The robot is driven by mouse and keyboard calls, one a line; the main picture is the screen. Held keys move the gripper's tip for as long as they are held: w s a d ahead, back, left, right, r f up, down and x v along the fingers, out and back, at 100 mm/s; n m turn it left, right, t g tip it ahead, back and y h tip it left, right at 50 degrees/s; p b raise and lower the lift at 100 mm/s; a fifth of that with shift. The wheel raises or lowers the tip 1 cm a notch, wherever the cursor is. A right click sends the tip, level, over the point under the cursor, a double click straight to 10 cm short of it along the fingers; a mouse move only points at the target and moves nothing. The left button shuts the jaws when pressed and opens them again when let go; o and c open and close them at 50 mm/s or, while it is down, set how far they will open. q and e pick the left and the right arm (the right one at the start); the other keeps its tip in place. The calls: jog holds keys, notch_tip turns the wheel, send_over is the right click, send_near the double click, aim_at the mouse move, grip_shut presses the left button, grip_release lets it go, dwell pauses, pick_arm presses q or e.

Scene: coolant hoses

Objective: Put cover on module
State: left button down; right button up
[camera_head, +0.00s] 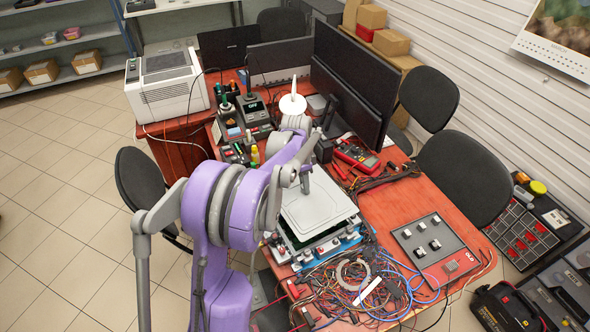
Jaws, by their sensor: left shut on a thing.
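The cover (322,212) is a flat, pale grey-white plate with rounded corners. It is over the module (313,248), a board with a dark green edge in a blue and grey holder on the red table. I cannot tell whether cover and module touch. My left gripper (305,184) is shut on the cover at its far left part, with the fingertips partly hidden by my purple arm. The arm also hides the cover's left side. My right gripper is not in view.
Tangled cables (365,283) lie in front of the module. A grey panel with knobs (432,246) is to the right. Black monitors (345,85) stand behind. A soldering station (252,107) and small tools crowd the back left. Some red tabletop (440,197) is bare at the right.

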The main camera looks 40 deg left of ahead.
aim_at(300, 189)
pick_arm(q)
jog(key=shift+w+a+r, duration=0.1)
jog(key=shift+a, duration=0.65)
jog(key=shift+d+f, duration=0.1)
jog(key=shift+f, duration=0.3)
notch_tip(300, 189, down, 2)
jog(key=shift+f+b, duration=0.1)
jog(key=shift+b, duration=0.55)
jog(key=shift+f+b, duration=0.4)
jog(key=shift+f, duration=0.25)
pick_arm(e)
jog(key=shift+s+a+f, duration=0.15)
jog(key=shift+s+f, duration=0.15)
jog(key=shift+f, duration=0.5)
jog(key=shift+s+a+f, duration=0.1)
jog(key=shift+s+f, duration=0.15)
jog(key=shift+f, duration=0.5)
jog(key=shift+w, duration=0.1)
pick_arm(q)
jog(key=shift+m, duration=0.3)
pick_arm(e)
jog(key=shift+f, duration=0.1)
pick_arm(q)
jog(key=shift+f, duration=0.15)
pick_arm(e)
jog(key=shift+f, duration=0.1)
